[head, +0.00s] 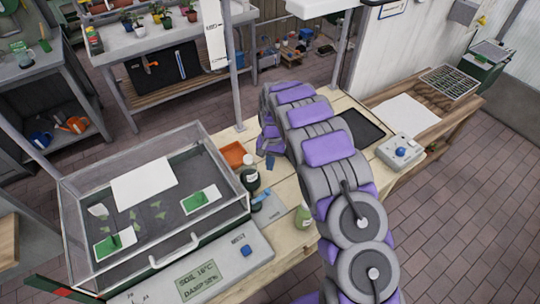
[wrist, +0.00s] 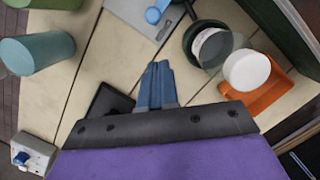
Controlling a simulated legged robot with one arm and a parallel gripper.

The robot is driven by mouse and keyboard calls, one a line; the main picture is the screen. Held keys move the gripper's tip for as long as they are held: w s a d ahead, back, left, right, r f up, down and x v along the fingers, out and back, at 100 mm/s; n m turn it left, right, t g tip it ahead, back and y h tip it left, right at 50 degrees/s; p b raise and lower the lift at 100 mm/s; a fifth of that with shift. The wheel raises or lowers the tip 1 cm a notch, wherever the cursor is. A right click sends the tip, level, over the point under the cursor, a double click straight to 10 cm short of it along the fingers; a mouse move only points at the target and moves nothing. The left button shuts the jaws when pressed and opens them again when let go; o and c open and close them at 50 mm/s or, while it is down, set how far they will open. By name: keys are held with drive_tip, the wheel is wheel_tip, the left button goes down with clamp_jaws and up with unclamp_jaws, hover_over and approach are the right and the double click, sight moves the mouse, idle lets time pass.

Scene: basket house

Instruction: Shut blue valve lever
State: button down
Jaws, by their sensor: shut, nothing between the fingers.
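A blue lever (head: 262,196) lies on a light grey plate (head: 271,208) on the wooden bench, beside the glass-walled tray. The blue lever also shows at the top of the wrist view (wrist: 155,13), on the grey plate (wrist: 134,14), partly cut off by the frame. My gripper (head: 270,163) is over the bench, behind the plate in the head view, and points down. In the wrist view my gripper's blue fingers (wrist: 156,72) are together and empty, apart from the lever. Whether the lever is open or shut is not clear.
A dark round container (wrist: 205,42), a white-capped bottle (wrist: 246,70) and an orange tray (wrist: 262,96) stand close to the fingers. A green bottle (head: 303,216) is near the front edge. A white box with a blue knob (head: 400,151) sits at right.

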sight(261, 196)
drive_tip(key=shift+s+a+f+b, duration=0.2)
drive_tip(key=shift+s+f, duration=0.75)
drive_tip(key=shift+f, duration=0.35)
drive_tip(key=shift+s+a+f+b, duration=0.15)
drive_tip(key=shift+s+f, duration=0.8)
drive_tip(key=shift+f, duration=0.3)
drive_tip(key=shift+s+d+m, duration=0.2)
drive_tip(key=shift+m, duration=0.2)
drive_tip(key=shift+s+d+m+p, duration=0.25)
drive_tip(key=shift+m+p, duration=0.15)
drive_tip(key=shift+m, duration=0.1)
